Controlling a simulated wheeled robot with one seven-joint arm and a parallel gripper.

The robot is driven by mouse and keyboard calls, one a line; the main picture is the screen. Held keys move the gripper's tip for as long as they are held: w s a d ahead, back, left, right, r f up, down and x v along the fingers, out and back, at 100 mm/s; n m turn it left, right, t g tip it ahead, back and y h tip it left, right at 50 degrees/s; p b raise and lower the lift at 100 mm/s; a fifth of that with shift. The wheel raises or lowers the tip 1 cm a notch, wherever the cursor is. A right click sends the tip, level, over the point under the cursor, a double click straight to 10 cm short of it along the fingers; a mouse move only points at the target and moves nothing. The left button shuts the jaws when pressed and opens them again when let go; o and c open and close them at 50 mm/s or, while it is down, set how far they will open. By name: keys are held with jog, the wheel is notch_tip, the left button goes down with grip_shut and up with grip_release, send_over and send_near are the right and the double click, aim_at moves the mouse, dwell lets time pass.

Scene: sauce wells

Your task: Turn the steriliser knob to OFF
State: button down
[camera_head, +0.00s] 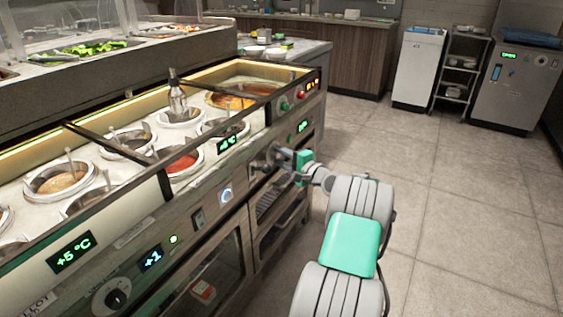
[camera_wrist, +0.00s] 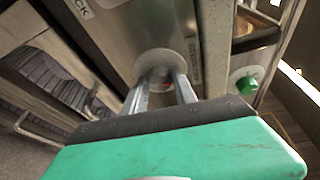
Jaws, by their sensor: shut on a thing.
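My gripper (camera_head: 279,157) is at the front panel of the long counter, just below the sauce wells. In the wrist view my gripper (camera_wrist: 161,80) has its two fingers closed around a knob on a round grey base (camera_wrist: 165,60) on the steel panel. The fingers hide most of the knob, so its pointer and setting cannot be read. A label beside the base is too small to read. In the head view the held knob is mostly hidden behind my gripper.
Another black dial (camera_head: 116,297) is at the panel's near left. A green button (camera_wrist: 246,84) sits right of the held knob in the wrist view. Oven-like doors (camera_head: 213,280) with handles are below the panel. The tiled floor (camera_head: 450,220) to the right is clear.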

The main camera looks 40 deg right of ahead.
jog(key=n+b, duration=0.2)
jog(key=shift+f+t+b, duration=0.3)
jog(key=shift+f+t, duration=0.05)
jog(key=shift+t, duration=0.05)
jog(key=shift+n+b, duration=0.35)
jog(key=shift+n, duration=0.15)
jog(key=shift+r, duration=0.1)
jog(key=c, duration=1)
grip_release()
jog(key=shift+r, duration=0.1)
jog(key=s+p, duration=0.1)
jog(key=s, duration=0.6)
jog(key=shift+s+p, duration=0.4)
